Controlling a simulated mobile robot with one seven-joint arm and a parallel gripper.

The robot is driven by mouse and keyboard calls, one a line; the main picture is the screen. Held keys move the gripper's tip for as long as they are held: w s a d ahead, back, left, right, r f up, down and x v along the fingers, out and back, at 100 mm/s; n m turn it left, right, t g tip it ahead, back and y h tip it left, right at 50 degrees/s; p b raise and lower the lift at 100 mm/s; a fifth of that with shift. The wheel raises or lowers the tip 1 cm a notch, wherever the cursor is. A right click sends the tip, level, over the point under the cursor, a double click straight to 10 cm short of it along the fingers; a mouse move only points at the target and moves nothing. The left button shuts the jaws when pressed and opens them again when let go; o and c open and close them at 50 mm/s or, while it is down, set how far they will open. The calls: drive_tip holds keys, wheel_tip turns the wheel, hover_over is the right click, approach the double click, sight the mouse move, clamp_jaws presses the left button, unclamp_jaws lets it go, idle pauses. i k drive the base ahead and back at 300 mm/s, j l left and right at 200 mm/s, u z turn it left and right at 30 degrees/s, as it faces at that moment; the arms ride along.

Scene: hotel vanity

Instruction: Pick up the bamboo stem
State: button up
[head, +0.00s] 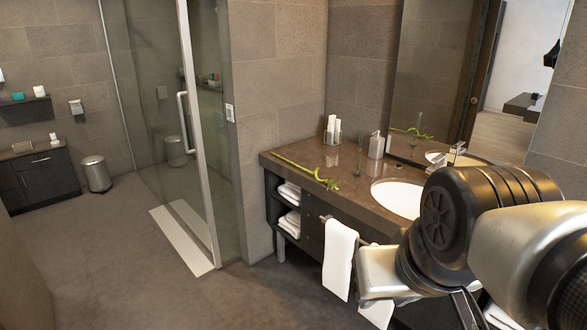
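The bamboo stem (297,165) is long, thin and green. It lies flat on the left part of the dark brown vanity counter (345,185), with its curled end toward the counter's front edge. Its reflection shows in the mirror. My arm fills the lower right of the head view, in front of the vanity and well apart from the stem. The fingers of my gripper are not visible, so its opening does not show.
A white basin (397,198), a soap dispenser (376,145) and a holder with white rolls (332,130) are on the counter. A white towel (339,258) hangs in front. Open floor (150,285) lies left of the vanity, before the glass shower door (160,110).

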sight(325, 181)
drive_tip(key=i+j+u, duration=0.3)
drive_tip(key=i, duration=0.4)
drive_tip(key=i+u, duration=0.35)
drive_tip(key=i, duration=0.4)
drive_tip(key=i+j+u, duration=0.1)
drive_tip(key=i, duration=1.4)
drive_tip(key=i+z, duration=0.15)
drive_tip(key=z, duration=0.25)
drive_tip(key=i+z, duration=0.2)
drive_tip(key=z, duration=0.2)
drive_tip(key=i+z, duration=0.2)
drive_tip(key=z, duration=0.2)
drive_tip(key=i+j+z, duration=0.15)
drive_tip(key=z, duration=0.25)
drive_tip(key=i+j+z, duration=0.15)
drive_tip(key=z, duration=0.25)
drive_tip(key=i+j+z, duration=0.25)
drive_tip(key=z, duration=0.15)
drive_tip(key=i, duration=0.1)
